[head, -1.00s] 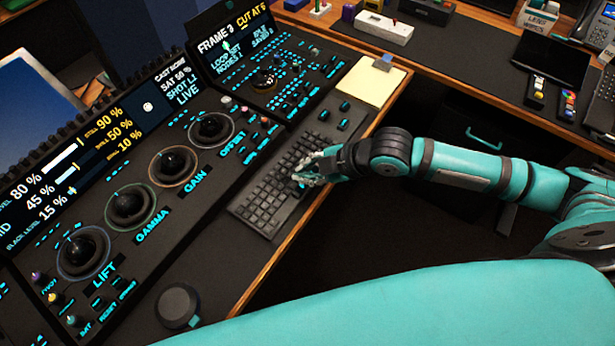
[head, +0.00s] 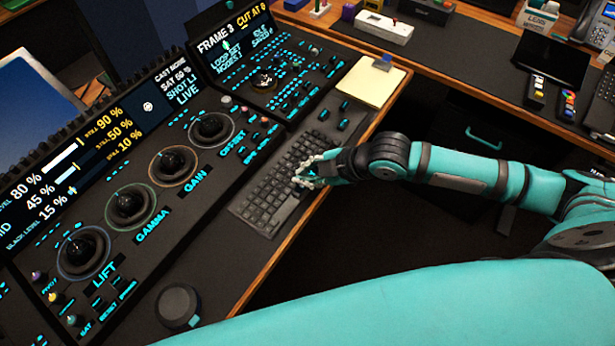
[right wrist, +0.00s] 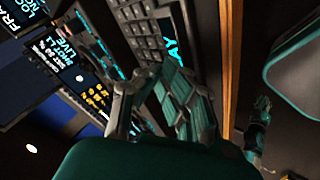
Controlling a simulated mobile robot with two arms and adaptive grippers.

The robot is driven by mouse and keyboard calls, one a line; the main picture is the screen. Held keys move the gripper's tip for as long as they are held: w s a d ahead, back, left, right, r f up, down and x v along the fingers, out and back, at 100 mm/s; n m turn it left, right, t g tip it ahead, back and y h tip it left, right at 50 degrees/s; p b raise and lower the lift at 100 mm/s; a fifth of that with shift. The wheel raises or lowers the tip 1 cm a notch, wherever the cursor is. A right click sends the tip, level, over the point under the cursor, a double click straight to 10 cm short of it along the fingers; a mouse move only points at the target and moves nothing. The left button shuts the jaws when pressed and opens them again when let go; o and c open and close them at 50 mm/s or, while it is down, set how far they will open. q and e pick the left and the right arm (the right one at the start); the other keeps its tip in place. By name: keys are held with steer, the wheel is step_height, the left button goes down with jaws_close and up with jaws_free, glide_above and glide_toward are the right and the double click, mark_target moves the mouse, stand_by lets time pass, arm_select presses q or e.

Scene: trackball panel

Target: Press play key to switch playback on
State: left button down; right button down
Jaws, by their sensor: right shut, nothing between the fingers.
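My right gripper (head: 303,181) is over the right edge of the dark keyboard (head: 267,200) in the head view, with its fingers shut and empty. In the right wrist view a dark key with lit cyan letters ending in "AY" (right wrist: 169,42), apparently the play key, lies just past the fingertips beside the rows of grey keys. Its first letters are hidden. I cannot tell whether the fingertips touch it. In the head view my gripper covers that spot.
A console with several trackballs (head: 129,203) and lit screens stands left of the keyboard. A yellow notepad (head: 370,83) lies beyond it. A round black knob (head: 178,306) sits at the near desk edge. The wooden edge (head: 271,267) runs close right of the keyboard.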

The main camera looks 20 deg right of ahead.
steer(key=shift+f, duration=0.4)
stand_by(0.4)
steer(key=shift+r+p, duration=1)
steer(key=shift+p, duration=0.05)
step_height(320, 180, up, 5)
steer(key=p, duration=0.5)
steer(key=shift+r, duration=0.1)
stand_by(0.5)
